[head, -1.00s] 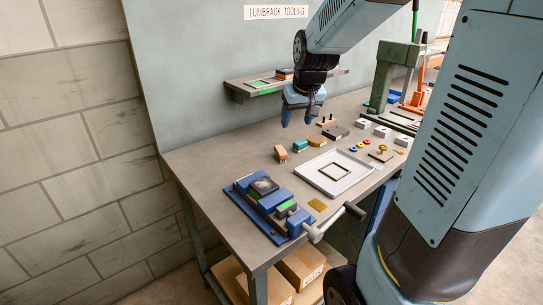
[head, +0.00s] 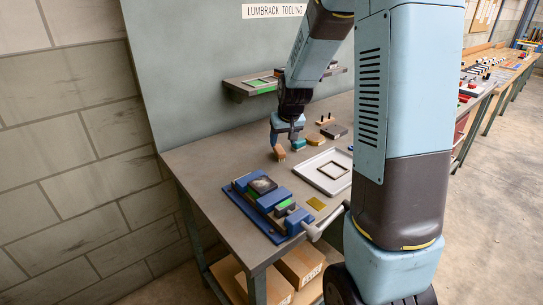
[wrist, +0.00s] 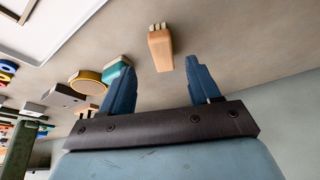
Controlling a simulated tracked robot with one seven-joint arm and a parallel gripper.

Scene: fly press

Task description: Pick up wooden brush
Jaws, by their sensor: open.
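The wooden brush (head: 279,154) is a small orange-brown block lying on the grey bench, left of the other small pieces. In the wrist view the brush (wrist: 160,48) shows pale bristles at its far end. My gripper (head: 284,141) is open and empty, close by the brush in the head view. In the wrist view the brush lies just beyond my two blue fingertips (wrist: 160,67), in line with the gap between them. I see no contact.
A teal piece (wrist: 117,69) is close beside one finger, with a round yellow-topped piece (wrist: 88,82) past it. A white tray (head: 312,178) and a blue fixture (head: 250,208) are nearer the bench front. A wall shelf (head: 242,88) is behind.

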